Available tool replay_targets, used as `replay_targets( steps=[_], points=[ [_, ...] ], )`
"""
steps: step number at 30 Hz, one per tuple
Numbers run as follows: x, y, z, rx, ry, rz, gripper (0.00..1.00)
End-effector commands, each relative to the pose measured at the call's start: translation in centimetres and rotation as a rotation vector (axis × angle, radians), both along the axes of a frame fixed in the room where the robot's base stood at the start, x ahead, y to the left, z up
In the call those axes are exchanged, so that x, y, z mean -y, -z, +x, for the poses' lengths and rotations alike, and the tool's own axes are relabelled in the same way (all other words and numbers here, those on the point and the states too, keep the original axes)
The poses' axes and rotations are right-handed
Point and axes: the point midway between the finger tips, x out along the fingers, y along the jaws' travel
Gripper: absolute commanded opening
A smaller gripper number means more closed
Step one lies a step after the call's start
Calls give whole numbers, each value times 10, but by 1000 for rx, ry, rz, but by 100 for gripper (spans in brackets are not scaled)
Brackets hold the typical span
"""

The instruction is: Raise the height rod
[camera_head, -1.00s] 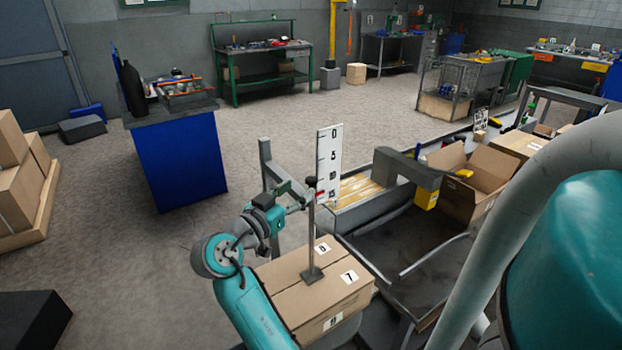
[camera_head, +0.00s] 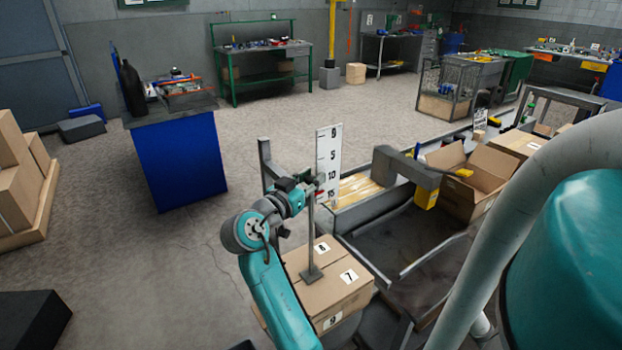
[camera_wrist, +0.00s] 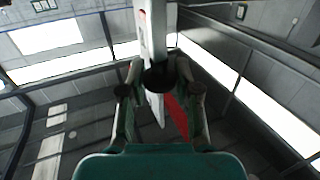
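The height rod (camera_head: 311,235) is a thin grey upright rod on a square foot, which rests on a closed cardboard box (camera_head: 345,292). A white scale board (camera_head: 328,158) with black marks stands behind it, and a red marker (camera_head: 320,195) shows near its lower marks. My gripper (camera_head: 314,181) is at the rod's top, level with the lower half of the board. In the wrist view, my gripper (camera_wrist: 159,68) has its fingers apart, one on each side of the rod's dark round knob (camera_wrist: 158,77). I cannot tell whether they touch it. The gripper hides the rod's top in the head view.
A grey post (camera_head: 265,165) stands just left of the board. A grey bracket arm with a yellow end (camera_head: 425,195) and an open cardboard box (camera_head: 475,180) are to the right. A blue workbench (camera_head: 180,165) stands at the left, with open floor around it.

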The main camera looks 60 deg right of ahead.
Motion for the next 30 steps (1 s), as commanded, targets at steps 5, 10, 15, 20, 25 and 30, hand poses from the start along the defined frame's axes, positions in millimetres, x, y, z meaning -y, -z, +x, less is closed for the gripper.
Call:
replay_targets(
  steps=[5, 10, 15, 20, 25, 30],
  points=[
    [0, 0, 0, 0, 0, 0, 0],
    [0, -5, 0, 1, 0, -1, 0],
    [0, -28, 0, 7, 0, -3, 0],
    [0, -65, 0, 8, 0, -4, 0],
    [0, -103, 0, 7, -1, -4, 0],
    [0, -133, 0, 5, 0, -3, 0]
  ],
)
